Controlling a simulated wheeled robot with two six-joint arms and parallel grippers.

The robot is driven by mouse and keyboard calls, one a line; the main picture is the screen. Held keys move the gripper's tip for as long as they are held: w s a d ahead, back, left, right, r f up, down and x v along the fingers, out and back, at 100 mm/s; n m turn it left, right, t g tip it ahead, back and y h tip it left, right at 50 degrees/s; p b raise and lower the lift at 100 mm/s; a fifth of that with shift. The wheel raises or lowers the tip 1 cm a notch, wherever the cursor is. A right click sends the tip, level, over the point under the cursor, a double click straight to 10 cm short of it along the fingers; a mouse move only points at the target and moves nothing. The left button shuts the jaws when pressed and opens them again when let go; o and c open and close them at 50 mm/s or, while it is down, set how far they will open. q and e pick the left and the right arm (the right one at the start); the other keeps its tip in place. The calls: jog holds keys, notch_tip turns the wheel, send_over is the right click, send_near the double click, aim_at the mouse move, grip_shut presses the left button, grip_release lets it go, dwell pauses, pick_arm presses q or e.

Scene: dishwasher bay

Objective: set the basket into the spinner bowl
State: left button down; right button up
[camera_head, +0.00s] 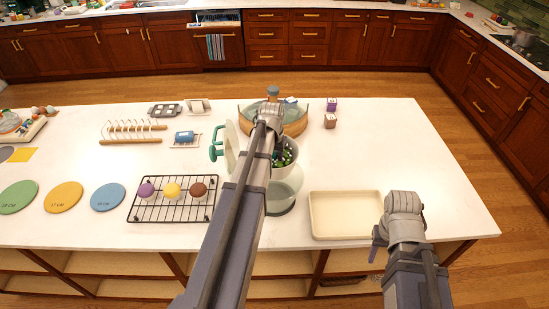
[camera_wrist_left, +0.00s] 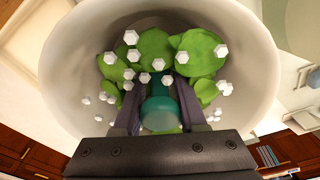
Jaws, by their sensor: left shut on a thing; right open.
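The white basket (camera_head: 291,168), holding green leaves and small white cubes, hangs under my left arm in the head view. In the left wrist view the basket (camera_wrist_left: 75,62) fills most of the picture, with a teal post (camera_wrist_left: 160,106) at its centre. My left gripper (camera_wrist_left: 159,112) is shut on that post. The clear greenish spinner bowl (camera_head: 287,203) stands on the counter just in front of and below the basket in the head view; my arm partly covers both. The exact gap between them cannot be told. My right gripper (camera_head: 376,247) is open and empty by the front edge.
A cream tray (camera_head: 345,214) lies right of the bowl. A lid with a green handle (camera_head: 217,144) stands left of the basket. A black rack (camera_head: 172,209) with cakes is farther left. A round wooden-sided tub (camera_head: 296,127) is behind. The counter's right side is clear.

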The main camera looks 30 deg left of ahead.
pick_arm(q)
jog(key=b, duration=1.4)
send_over(275, 194)
jog(key=shift+s+f, duration=0.2)
jog(key=shift+f, duration=6.9)
jog(key=shift+f+b, duration=1.25)
jog(key=shift+f, duration=0.05)
grip_release()
jog(key=shift+r, duration=0.1)
jog(key=shift+r+p, duration=2.95)
jog(key=shift+p, duration=0.1)
